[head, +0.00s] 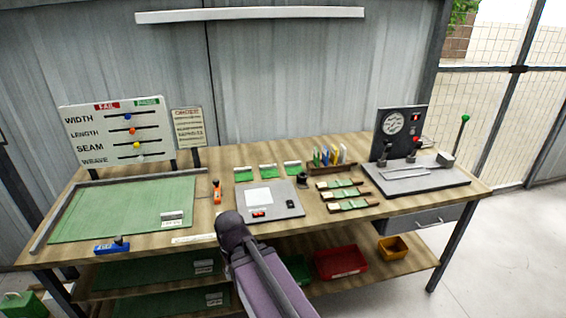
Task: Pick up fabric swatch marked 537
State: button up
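Several small green pieces with white labels lie on the workbench (215,158). A row of them sits at the back middle: a left swatch (243,176), a middle swatch (268,173) and a right swatch (293,169). More green and white pieces (345,194) lie in wooden holders right of the grey panel. The labels are too small to read, so I cannot tell which swatch is marked 537. My arm rises from the bottom middle, its dark rounded joint in front of the bench edge. My gripper is not visible.
A large green mat (120,212) covers the bench's left side. A grey panel (268,202) lies mid-bench, with an orange tool (217,192) beside it. A gauge device (393,125) stands at right. Below are a red bin (341,264) and a yellow bin (392,248).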

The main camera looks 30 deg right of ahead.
aim_at(292, 168)
jog(key=z, duration=0.1)
jog(key=i, duration=1.25)
jog(key=z, duration=0.5)
